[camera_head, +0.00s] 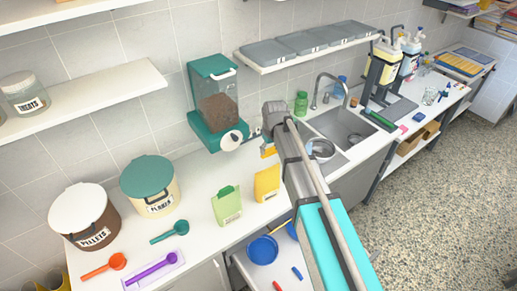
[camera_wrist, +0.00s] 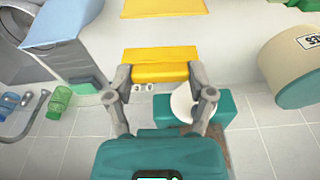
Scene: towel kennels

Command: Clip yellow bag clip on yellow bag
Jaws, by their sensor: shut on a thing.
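My gripper (camera_wrist: 161,78) is shut on the yellow bag clip (camera_wrist: 160,62), a wide bar held crosswise between its grey fingers. In the head view the yellow clip (camera_head: 268,152) shows in part under my gripper, with the arm hiding the rest. The yellow bag (camera_head: 267,184) stands on the white counter, on the front side of the clip. In the wrist view the yellow bag (camera_wrist: 165,8) is at the top edge, cut off by the frame. The clip and the bag appear apart in both views.
A green bag (camera_head: 227,208) with a green clip stands left of the yellow bag. The teal dispenser (camera_head: 206,132) with a white knob stands behind, close to my gripper. A sink (camera_head: 340,127) is at right. Tubs and scoops are at left.

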